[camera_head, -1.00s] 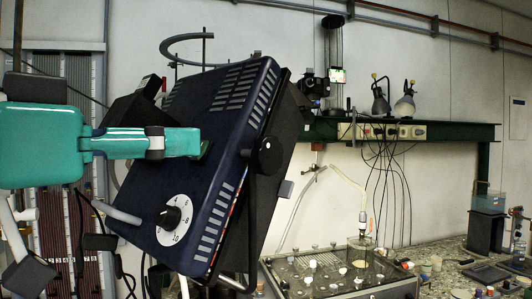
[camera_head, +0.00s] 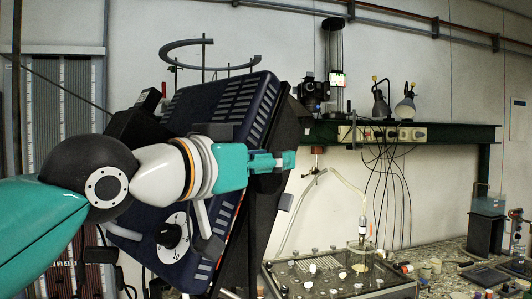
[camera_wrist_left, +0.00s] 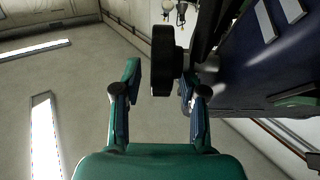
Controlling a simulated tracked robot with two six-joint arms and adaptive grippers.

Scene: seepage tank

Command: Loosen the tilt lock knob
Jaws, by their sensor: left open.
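The tilt lock knob (camera_wrist_left: 163,60), a black disc on a short shaft, shows in the left wrist view, at the side of the dark blue tilted housing (camera_head: 215,100). My left gripper (camera_head: 282,160) reaches across the front of the housing to its right edge and covers most of the knob in the head view. In the left wrist view the open fingers (camera_wrist_left: 160,84) have the knob between or just beyond their tips; I cannot tell whether they touch it. My right gripper is not in view.
A clear-topped tank (camera_head: 340,285) with several small knobs stands at lower right. A dark green shelf (camera_head: 455,132) crosses the wall behind.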

